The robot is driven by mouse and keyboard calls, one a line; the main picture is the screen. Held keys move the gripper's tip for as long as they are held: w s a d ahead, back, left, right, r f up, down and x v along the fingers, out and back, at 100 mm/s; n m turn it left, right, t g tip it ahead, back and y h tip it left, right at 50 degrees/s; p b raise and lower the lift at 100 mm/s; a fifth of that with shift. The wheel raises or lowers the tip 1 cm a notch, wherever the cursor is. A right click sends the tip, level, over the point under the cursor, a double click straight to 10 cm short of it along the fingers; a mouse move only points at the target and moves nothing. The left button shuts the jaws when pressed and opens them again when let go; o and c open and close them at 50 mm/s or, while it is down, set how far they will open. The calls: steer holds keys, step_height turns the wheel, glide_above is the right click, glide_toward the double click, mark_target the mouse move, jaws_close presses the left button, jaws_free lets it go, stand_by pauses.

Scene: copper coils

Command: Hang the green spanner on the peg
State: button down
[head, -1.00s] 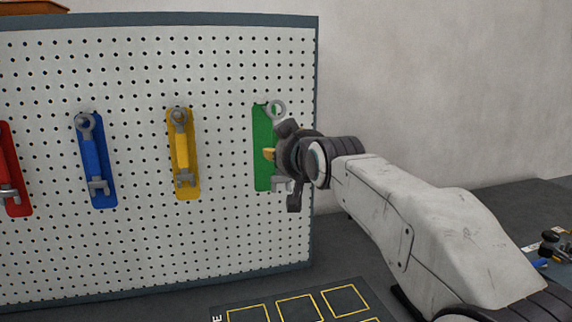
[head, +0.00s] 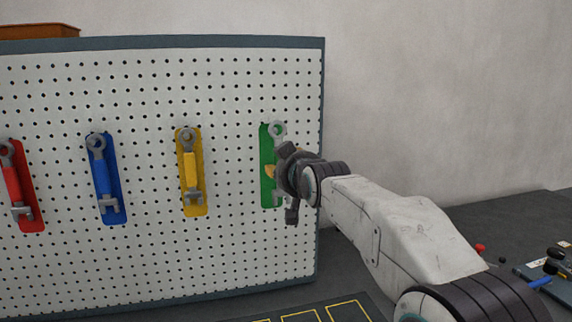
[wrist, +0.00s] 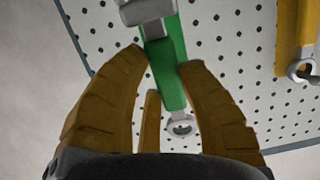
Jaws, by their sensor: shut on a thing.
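The green spanner has a grey ring end (head: 277,130) that shows above my gripper (head: 277,171) in the head view, over the upper part of the green patch (head: 266,190) on the pegboard. In the wrist view its green handle (wrist: 166,62) runs between my fingers (wrist: 160,85), with the open-jaw end (wrist: 146,10) at the top and the ring end (wrist: 181,125) at the bottom. My gripper is shut on the handle. The peg is not distinct, and I cannot tell whether the ring is around it or in front of it.
On the pegboard (head: 225,85), yellow (head: 191,170), blue (head: 103,178) and red (head: 14,185) spanners hang on matching patches to the left. The board's right edge is just right of my gripper. Small items (head: 545,270) lie on the table at the right.

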steer(key=shift+p+x, duration=1.4)
steer(key=shift+x, duration=1.1)
steer(key=shift+w, duration=0.1)
steer(key=c, duration=0.8)
jaws_free()
steer(key=shift+f, duration=0.1)
